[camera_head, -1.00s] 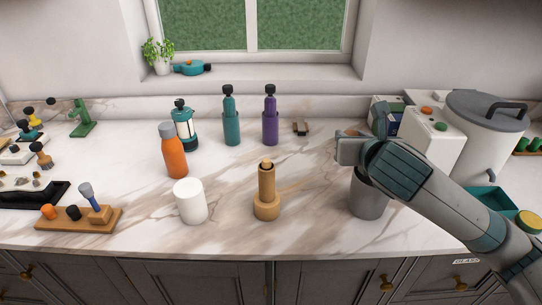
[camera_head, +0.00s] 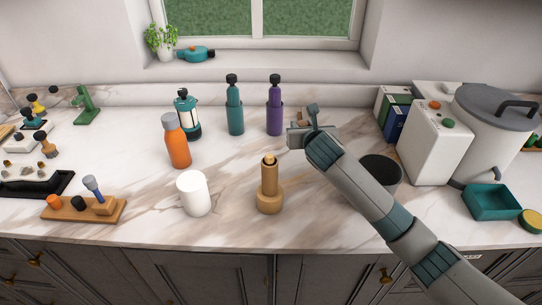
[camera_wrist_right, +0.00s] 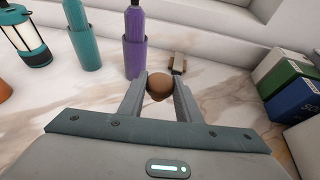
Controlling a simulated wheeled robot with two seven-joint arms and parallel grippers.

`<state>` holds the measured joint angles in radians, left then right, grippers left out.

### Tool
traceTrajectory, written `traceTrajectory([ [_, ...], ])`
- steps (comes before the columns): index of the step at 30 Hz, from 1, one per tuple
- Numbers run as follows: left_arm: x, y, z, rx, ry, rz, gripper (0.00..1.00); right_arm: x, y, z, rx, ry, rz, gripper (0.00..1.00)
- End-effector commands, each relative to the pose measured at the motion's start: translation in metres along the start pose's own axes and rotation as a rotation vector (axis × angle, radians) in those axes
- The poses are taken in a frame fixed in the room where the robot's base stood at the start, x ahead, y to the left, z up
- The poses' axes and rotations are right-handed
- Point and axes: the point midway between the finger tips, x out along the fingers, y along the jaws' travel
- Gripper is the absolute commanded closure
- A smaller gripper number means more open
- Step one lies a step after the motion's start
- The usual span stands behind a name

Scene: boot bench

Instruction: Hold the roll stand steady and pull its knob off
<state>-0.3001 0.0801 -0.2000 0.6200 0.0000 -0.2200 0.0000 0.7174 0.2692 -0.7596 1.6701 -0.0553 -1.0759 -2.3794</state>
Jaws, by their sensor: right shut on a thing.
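The roll stand (camera_head: 268,197) is a light wooden post on a round base, standing upright on the marble counter in the head view. A small thin peg shows at its top, with no knob on it. My right gripper (camera_head: 306,138) is above the counter to the right of the stand and behind it, apart from it. In the right wrist view its fingers are shut on a round brown knob (camera_wrist_right: 158,89). My left gripper is not in view, and nothing holds the stand.
A white cylinder (camera_head: 194,194) stands left of the stand, with an orange bottle (camera_head: 177,147) behind it. Teal (camera_head: 235,118) and purple (camera_head: 274,117) bottles stand at the back.

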Motion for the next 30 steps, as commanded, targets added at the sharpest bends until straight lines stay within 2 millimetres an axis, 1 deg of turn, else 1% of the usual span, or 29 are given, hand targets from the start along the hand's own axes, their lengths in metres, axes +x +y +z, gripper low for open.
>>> traceTrajectory([
  [4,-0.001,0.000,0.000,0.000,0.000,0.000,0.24,0.005,0.004,-0.004,-0.006,0.001,0.003,0.96],
  [13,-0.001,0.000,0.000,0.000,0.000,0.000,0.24,0.005,0.004,-0.005,-0.006,0.001,0.003,0.96],
  [16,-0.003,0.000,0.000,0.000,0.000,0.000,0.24,0.007,0.004,-0.009,-0.005,0.003,0.003,0.96],
  [19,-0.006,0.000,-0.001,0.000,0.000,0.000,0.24,0.011,0.004,-0.019,-0.005,0.005,0.004,0.96],
  [27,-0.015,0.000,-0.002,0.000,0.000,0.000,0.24,0.025,0.004,-0.055,-0.005,0.005,0.003,0.96],
  [30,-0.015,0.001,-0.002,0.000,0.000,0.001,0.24,0.028,0.004,-0.060,-0.005,0.002,0.004,0.96],
])
